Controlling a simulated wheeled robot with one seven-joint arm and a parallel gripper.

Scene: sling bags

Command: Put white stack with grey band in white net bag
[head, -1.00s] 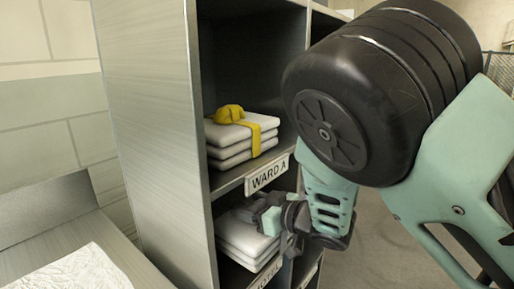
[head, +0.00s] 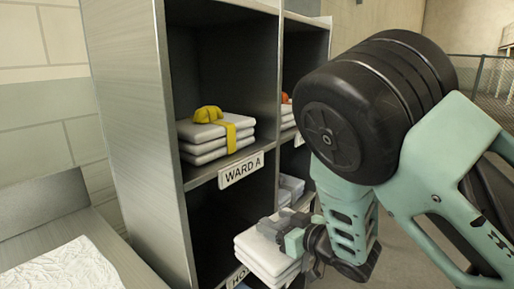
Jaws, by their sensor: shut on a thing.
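The white stack with a grey band (head: 258,252) is in front of the lower left compartment of the shelf, its folded layers roughly level. My gripper (head: 278,233) is shut on the stack at its grey band and knot, and partly hides them. The stack's right side is hidden by my gripper. A white crinkled thing (head: 62,272) lies at the bottom left on a metal surface, cut off by the frame; I cannot tell whether it is the white net bag.
A white stack with a yellow band (head: 213,132) sits in the upper left compartment above the WARD A label (head: 241,169). Stacks also show in the right compartments, one with an orange knot (head: 286,98). The metal shelf side (head: 128,125) stands between my gripper and the metal surface.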

